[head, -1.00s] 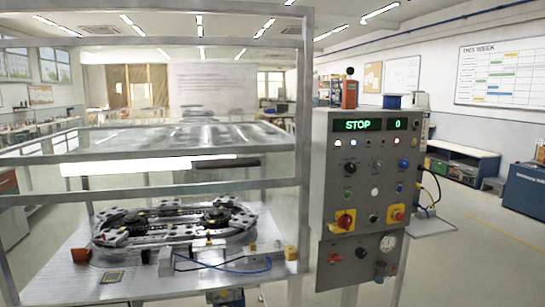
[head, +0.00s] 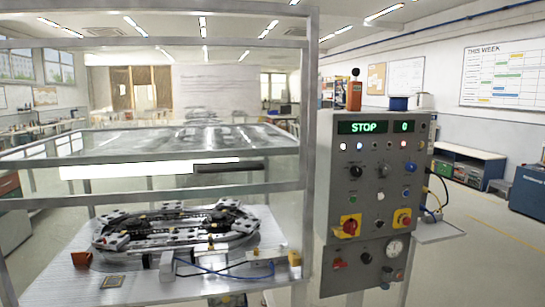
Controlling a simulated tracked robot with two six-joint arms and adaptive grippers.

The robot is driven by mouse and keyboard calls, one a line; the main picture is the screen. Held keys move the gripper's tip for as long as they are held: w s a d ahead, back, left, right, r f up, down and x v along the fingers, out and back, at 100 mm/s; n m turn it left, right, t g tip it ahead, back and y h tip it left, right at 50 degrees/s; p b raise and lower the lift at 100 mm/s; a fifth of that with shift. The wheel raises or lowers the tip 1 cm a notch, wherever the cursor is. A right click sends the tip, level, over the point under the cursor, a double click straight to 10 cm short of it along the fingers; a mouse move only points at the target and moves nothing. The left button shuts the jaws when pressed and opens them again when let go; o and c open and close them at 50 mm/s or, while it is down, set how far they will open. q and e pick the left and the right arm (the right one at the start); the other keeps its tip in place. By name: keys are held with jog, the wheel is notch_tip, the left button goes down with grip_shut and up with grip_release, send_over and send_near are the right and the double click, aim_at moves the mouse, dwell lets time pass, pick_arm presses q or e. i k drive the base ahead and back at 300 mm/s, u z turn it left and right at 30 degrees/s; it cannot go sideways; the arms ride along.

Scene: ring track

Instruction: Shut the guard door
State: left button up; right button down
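The guard enclosure has a grey metal frame (head: 308,120) on the left side of the head view. A grey crossbar (head: 130,198) runs across its front, with a white strip and a dark bar (head: 228,167) just above. Clear panels with reflections show behind the frame. I cannot tell which part is the door, or whether it is open or shut. The ring track (head: 180,228) lies on a light table inside, seen below the crossbar. Neither of my grippers is in view.
A grey control panel (head: 376,165) stands just right of the frame, its display reading STOP and 0.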

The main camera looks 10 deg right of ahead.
aim_at(76, 200)
jog(key=i, duration=0.9)
jog(key=u, duration=0.05)
